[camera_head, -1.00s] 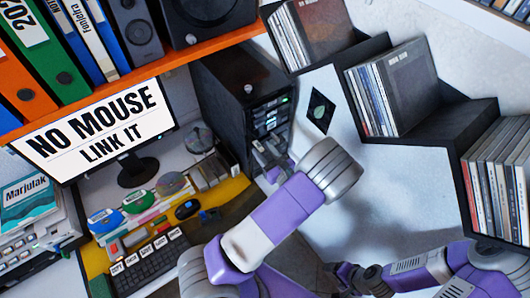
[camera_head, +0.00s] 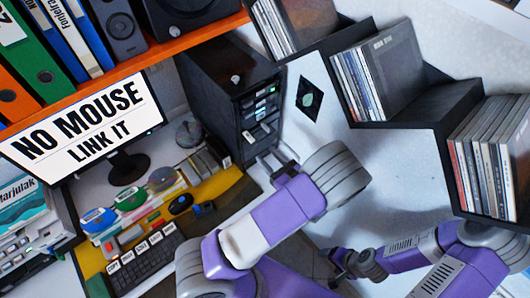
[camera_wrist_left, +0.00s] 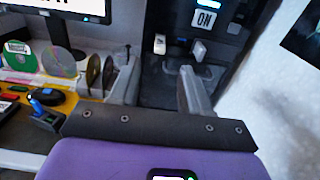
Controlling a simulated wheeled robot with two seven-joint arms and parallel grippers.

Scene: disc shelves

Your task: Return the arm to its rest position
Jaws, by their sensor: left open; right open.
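My left gripper (camera_head: 272,156) is open and empty just in front of the lower front of the black computer tower (camera_head: 215,90). Its arm comes in from the bottom and reaches up to the right. In the left wrist view the two fingers (camera_wrist_left: 160,78) stand apart with nothing between them, and the tower front with lit panels lies beyond. My right gripper (camera_head: 345,264) is low in the head view, near the bottom middle; it is small there, and its jaws look empty. Its purple and grey arm comes in from the lower right.
A monitor (camera_head: 85,125) reads "NO MOUSE LINK IT". A keyboard (camera_head: 145,262), mouse (camera_head: 180,204) and several discs lie on the desk. An orange shelf (camera_head: 150,58) with binders runs above. Black stepped shelves (camera_head: 435,105) with disc cases are on the right wall.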

